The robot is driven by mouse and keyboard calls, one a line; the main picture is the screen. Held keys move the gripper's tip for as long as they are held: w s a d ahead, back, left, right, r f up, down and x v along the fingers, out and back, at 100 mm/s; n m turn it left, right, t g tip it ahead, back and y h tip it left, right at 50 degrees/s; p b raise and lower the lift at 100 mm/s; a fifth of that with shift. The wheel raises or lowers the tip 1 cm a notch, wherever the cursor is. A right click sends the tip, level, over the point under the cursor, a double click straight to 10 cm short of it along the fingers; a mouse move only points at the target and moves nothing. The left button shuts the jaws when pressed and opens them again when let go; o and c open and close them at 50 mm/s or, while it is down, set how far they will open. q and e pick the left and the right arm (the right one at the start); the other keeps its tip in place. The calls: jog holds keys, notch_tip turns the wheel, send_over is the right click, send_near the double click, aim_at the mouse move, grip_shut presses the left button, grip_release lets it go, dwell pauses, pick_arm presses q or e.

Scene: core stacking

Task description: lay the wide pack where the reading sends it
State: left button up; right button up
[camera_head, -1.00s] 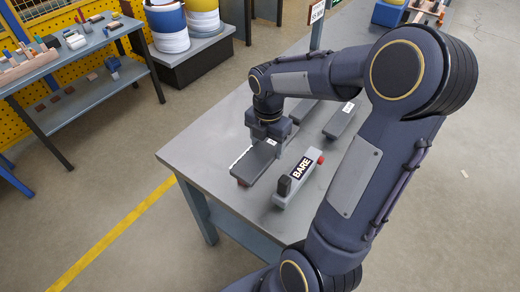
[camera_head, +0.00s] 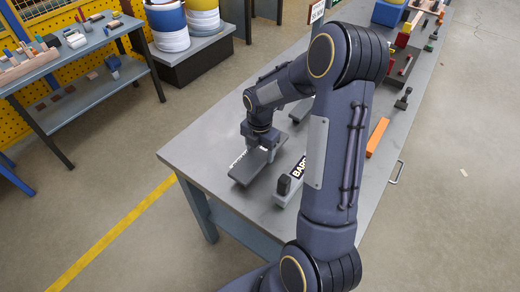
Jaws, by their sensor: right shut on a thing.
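A wide dark grey pack (camera_head: 246,172) is at the near left part of the grey workbench. My right gripper (camera_head: 268,149) points down at the pack's far end and is shut on it. I cannot tell whether the pack touches the bench top. A grey reading device (camera_head: 283,190) lies just right of the pack, with a black knob and a dark display whose visible letters begin "BAR"; my arm hides its far end. My left gripper is not in view.
Another dark flat piece (camera_head: 300,109) lies farther back, partly behind my arm. A sign (camera_head: 317,11) stands beyond it. An orange bar (camera_head: 377,137) and a black tool (camera_head: 403,99) lie on the bench's right side. The left bench surface (camera_head: 205,150) is clear.

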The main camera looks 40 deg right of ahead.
aim_at(260, 153)
jog(key=o, duration=1.5)
jog(key=shift+f, duration=0.15)
jog(key=s+a+r+m+t, duration=0.1)
jog(key=s+a+r+m, duration=0.15)
jog(key=r, duration=0.55)
jog(key=s+a+r+m, duration=0.1)
jog(key=s+r+m, duration=0.15)
jog(key=r, duration=0.55)
jog(key=s+a+m+t+y, duration=0.1)
jog(key=s+a+m, duration=0.3)
jog(key=m, duration=0.2)
jog(key=s+a+m+t+y, duration=0.1)
jog(key=s+a+m+t, duration=0.1)
jog(key=s+a+m, duration=0.2)
jog(key=s+a+r+m+t+y, duration=0.1)
jog(key=s+a+m, duration=0.3)
jog(key=s+m, duration=0.2)
jog(key=shift+s+m+t+y, duration=0.3)
jog(key=shift+m+y, duration=0.1)
jog(key=shift+m, duration=0.6)
